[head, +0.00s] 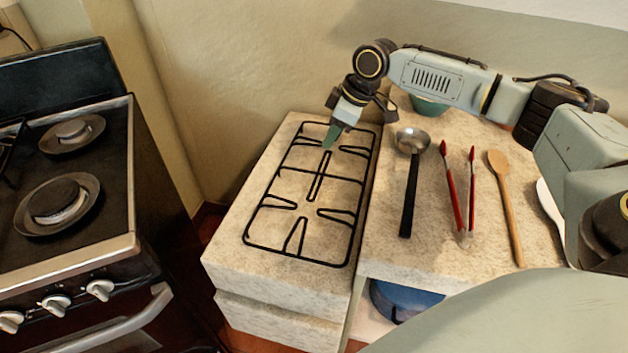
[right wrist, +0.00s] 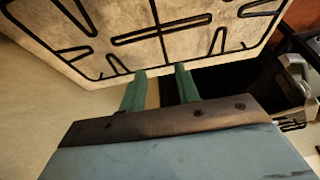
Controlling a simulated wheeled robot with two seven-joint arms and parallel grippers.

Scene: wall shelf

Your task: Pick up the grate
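The black wire grate (head: 319,176) lies flat on the left part of the speckled stone counter (head: 270,275). In the right wrist view, the grate (right wrist: 160,31) fills much of the top. My right gripper (head: 332,137) points down over the grate's far end in the head view. Its two green fingers (right wrist: 160,70) are apart in the right wrist view, with nothing clearly held between them. The fingertips are close to the grate's end bar; I cannot tell whether they touch it. My left gripper is not in view.
A ladle (head: 410,180), red tongs (head: 458,190) and a wooden spoon (head: 506,205) lie right of the grate. A green bowl (head: 428,104) sits behind my right arm. A stove (head: 120,245) stands left, across a gap. A wall closes the back.

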